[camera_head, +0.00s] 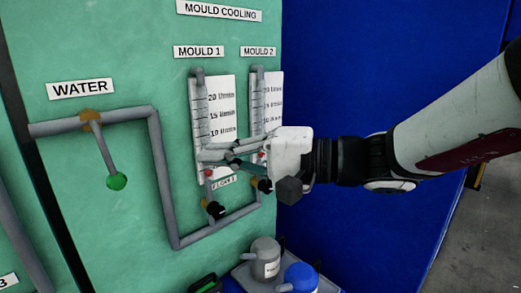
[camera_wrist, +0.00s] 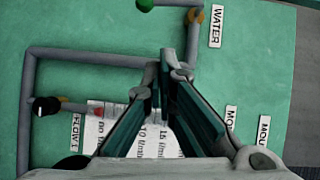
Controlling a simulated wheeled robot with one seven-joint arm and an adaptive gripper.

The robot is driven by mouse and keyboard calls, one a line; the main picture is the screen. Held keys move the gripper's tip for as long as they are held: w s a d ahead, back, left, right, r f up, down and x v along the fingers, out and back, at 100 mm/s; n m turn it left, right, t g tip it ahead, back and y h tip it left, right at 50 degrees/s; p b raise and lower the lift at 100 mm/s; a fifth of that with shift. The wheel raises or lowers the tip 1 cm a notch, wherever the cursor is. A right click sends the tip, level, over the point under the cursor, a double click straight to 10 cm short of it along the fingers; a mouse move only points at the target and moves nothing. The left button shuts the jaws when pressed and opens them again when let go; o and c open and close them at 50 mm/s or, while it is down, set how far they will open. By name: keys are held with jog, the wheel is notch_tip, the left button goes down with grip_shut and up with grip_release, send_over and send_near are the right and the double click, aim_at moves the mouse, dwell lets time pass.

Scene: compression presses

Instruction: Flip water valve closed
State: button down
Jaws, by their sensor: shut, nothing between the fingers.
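The water valve (camera_head: 92,120) is a brass-coloured body on the grey pipe under the WATER label. Its grey lever hangs downward, across the pipe, and ends in a green knob (camera_head: 117,181). In the wrist view, the valve body (camera_wrist: 197,15) and part of the green knob (camera_wrist: 146,4) show at the top edge. My gripper (camera_head: 208,154) is shut and empty in front of the MOULD 1 gauge, to the right of the valve and apart from it. Its fingertips (camera_wrist: 167,75) converge in the wrist view, with the valve beyond them.
The MOULD 1 (camera_head: 225,100) and MOULD 2 (camera_head: 268,90) flow gauges are on the green panel, partly behind my gripper. A black-knobbed valve (camera_head: 214,210) sits below. Grey (camera_head: 265,256) and blue (camera_head: 300,278) containers stand at the bottom. The panel around the green knob is clear.

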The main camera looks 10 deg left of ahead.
aim_at(106, 157)
jog(key=s+a+f+p, duration=0.1)
jog(key=a, duration=1.1)
jog(key=shift+s+a+p, duration=0.25)
jog(key=shift+s+p, duration=0.1)
jog(key=shift+s, duration=0.05)
jog(key=shift+f, duration=0.1)
jog(key=shift+s+a+f+m+y+b, duration=0.4)
jog(key=shift+s+a+m+b, duration=0.2)
jog(key=shift+s+m, duration=0.1)
jog(key=shift+r, duration=0.1)
